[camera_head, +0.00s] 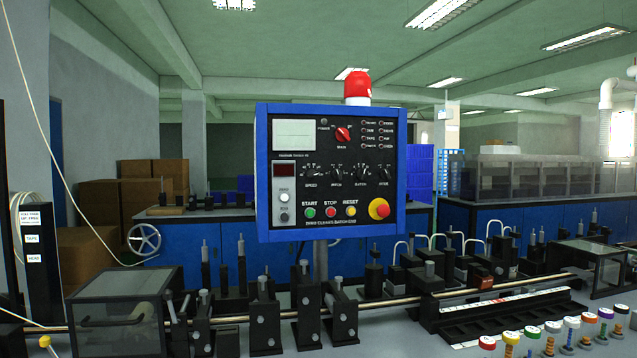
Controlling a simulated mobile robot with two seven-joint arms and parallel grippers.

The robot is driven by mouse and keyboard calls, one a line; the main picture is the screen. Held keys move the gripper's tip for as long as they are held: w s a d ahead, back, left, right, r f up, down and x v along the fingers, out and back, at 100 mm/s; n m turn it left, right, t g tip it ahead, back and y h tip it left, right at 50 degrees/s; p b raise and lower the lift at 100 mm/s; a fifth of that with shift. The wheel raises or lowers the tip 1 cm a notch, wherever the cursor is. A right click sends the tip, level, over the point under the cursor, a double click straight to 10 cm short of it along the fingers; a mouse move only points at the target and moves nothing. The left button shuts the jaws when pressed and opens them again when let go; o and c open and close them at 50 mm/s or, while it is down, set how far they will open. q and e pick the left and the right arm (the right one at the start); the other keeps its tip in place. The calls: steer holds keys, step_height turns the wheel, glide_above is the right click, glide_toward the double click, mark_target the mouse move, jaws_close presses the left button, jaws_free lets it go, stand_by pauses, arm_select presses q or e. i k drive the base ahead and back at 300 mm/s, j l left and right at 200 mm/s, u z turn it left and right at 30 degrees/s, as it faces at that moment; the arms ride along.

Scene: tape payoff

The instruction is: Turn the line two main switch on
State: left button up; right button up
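A blue-framed control panel (262,180) with a black face stands on a post in the middle of the head view. Its main switch (343,134) is a red rotary knob near the top, above the label MAIN. The knob looks turned at a slant; the small position marks around it are too small to read. A dark display window (284,170) sits at the panel's left side and shows no clear digits. A red beacon (357,86) stands on top of the panel. Neither of my grippers shows in this view.
Below MAIN are several black knobs, a green start button (310,212), a red stop button (331,212), a yellow reset button (351,211) and a red emergency button (379,209). Machinery along a metal rod (400,301) crosses in front. Several colored-cap pieces stand at lower right.

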mark_target(341, 134)
steer(key=i+l, duration=0.15)
steer(key=l, duration=0.2)
steer(key=i+l, duration=0.15)
steer(key=l, duration=0.2)
steer(key=i+l+u, duration=0.1)
steer(key=l, duration=0.25)
steer(key=i+l, duration=0.15)
steer(key=l, duration=0.2)
